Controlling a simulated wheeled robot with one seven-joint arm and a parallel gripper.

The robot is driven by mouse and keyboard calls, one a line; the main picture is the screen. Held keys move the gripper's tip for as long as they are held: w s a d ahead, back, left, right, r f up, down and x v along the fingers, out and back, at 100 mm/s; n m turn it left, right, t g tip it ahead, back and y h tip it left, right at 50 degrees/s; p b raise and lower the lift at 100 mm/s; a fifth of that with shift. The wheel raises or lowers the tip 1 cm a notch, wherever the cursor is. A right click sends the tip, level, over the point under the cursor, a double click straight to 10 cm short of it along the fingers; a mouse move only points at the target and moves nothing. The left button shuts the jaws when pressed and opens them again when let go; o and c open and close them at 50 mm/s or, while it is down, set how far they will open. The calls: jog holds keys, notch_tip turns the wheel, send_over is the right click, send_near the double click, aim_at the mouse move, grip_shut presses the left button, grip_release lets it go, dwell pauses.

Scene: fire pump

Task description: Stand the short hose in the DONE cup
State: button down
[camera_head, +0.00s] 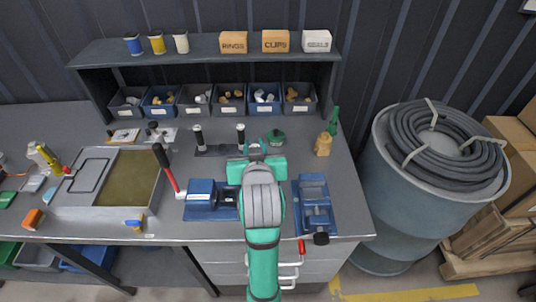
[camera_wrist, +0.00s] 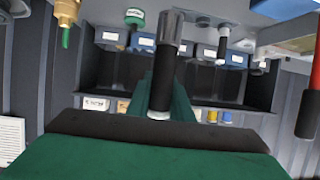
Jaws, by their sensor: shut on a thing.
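My gripper (camera_head: 257,165) is over the bench in front of the shelf, its green jaws shut on a short hose. The hose is a black cylinder with a grey end (camera_wrist: 166,35) in the wrist view, which shows the scene upside down. In the head view a dark upright piece with a pale band (camera_head: 240,134), just beside the jaws, looks like this hose. A similar dark upright piece (camera_head: 198,138) stands to the left on a dark base (camera_head: 215,151); it also shows in the wrist view (camera_wrist: 222,45). I cannot read any DONE label.
A blue vise-like device (camera_head: 204,194) and a red-handled lever (camera_head: 170,172) stand left of my arm. Another blue device (camera_head: 316,205) is to the right. A green round part (camera_head: 276,137) and a brass fitting (camera_head: 323,144) are near the jaws. Bins (camera_head: 232,99) line the shelf.

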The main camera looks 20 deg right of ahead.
jog(key=shift+w+d+f, duration=1.15)
jog(key=shift+w+f, duration=0.3)
jog(key=shift+f, duration=0.5)
jog(key=shift+w+d+f, duration=1.2)
jog(key=shift+w+f, duration=0.2)
jog(key=shift+f, duration=0.6)
jog(key=shift+w+d+f, duration=1.15)
jog(key=shift+w+f, duration=0.3)
jog(key=shift+f, duration=0.5)
jog(key=shift+f, duration=0.15)
jog(key=c, duration=1.6)
grip_release()
jog(key=shift+s+r, duration=0.1)
jog(key=shift+r, duration=0.15)
jog(key=v, duration=1.1)
jog(key=shift+s+r, duration=0.1)
jog(key=shift+s, duration=0.25)
